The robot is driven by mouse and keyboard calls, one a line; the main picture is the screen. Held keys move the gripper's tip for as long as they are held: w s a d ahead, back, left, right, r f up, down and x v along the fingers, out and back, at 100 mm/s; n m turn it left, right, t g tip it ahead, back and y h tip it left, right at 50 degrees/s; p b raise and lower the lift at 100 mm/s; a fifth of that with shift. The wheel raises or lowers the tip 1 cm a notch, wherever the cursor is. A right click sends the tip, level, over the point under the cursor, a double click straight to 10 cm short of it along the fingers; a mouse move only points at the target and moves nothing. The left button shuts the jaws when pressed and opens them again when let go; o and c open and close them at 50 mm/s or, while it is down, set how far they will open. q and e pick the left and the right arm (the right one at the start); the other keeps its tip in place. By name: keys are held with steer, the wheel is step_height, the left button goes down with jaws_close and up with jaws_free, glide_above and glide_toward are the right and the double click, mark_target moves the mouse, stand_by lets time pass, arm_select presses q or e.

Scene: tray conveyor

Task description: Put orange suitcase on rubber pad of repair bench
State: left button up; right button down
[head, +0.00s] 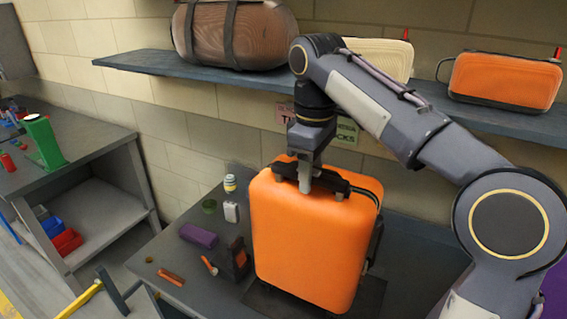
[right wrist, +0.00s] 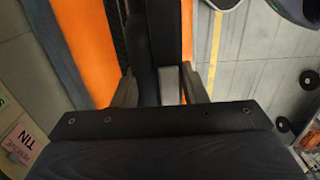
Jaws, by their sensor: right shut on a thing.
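The orange suitcase (head: 305,240) is upright over the grey repair bench (head: 190,300), its black handle at the top. My right gripper (head: 308,182) comes down from above and is shut on the handle; it also shows in the right wrist view (right wrist: 160,90), with the black handle (right wrist: 141,55) between the fingers and orange shell on both sides. The dark rubber pad (head: 371,292) shows at both sides of the suitcase's base, which hides its middle. I cannot tell whether the base touches the pad. My left gripper is not in view.
Left of the suitcase on the bench are a dark box (head: 236,259), a purple block (head: 198,236), a screwdriver (head: 209,265) and a small bottle (head: 230,183). A wall shelf (head: 180,68) behind holds a brown duffel (head: 238,35) and an orange bag (head: 505,80). Another workbench (head: 90,135) stands left.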

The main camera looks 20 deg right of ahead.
mark_target(334, 196)
steer(key=d+f, duration=0.1)
steer(key=f, duration=0.1)
steer(key=s+d+f, duration=0.1)
steer(key=d, duration=0.1)
steer(key=s+d+f, duration=0.1)
steer(key=f, duration=0.1)
steer(key=shift+d+f, duration=0.15)
steer(key=shift+f, duration=1.65)
steer(key=c, duration=1.3)
jaws_free()
steer(key=shift+f, duration=0.25)
steer(key=o, duration=0.4)
steer(key=shift+o, duration=0.2)
steer(key=shift+r, duration=0.1)
